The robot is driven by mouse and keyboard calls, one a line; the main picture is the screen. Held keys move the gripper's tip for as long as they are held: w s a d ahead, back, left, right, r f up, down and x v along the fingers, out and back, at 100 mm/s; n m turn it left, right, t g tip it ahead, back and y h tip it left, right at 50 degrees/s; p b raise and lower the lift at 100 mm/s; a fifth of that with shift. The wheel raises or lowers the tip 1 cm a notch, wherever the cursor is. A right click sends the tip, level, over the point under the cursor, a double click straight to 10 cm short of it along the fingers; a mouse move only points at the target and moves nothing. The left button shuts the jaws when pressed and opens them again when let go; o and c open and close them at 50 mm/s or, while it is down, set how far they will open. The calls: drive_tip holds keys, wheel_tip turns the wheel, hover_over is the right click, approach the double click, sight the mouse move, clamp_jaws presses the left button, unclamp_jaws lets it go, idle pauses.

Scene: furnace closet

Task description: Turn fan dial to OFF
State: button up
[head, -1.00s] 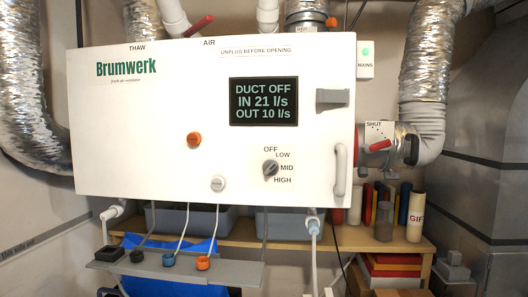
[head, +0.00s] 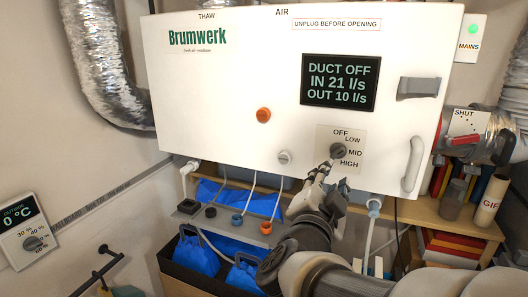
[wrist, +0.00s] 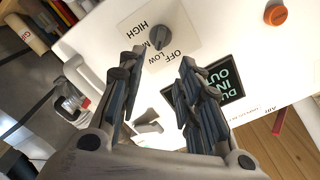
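The fan dial (head: 337,150) is a dark grey knob on a pale plate on the front of the white Brumwerk unit (head: 230,110). Labels OFF, LOW, MID and HIGH run from its top down its right side. I cannot clearly tell which label its pointer faces. My gripper (head: 322,172) is just below and left of the dial in the head view. In the wrist view my gripper (wrist: 160,62) has its two fingers apart with nothing between them. The dial (wrist: 157,38) shows just beyond the fingertips, apparently untouched.
The display (head: 340,83) reads DUCT OFF, IN 21 l/s, OUT 10 l/s. An orange knob (head: 263,115) and a white knob (head: 284,157) sit left of the dial. A white handle (head: 413,163) is to its right.

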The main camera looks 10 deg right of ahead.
sight(338, 154)
drive_tip(key=x, duration=1.2)
drive_tip(key=shift+w+d, duration=0.2)
drive_tip(key=shift+w, duration=0.1)
drive_tip(key=shift+c, duration=0.6)
clamp_jaws()
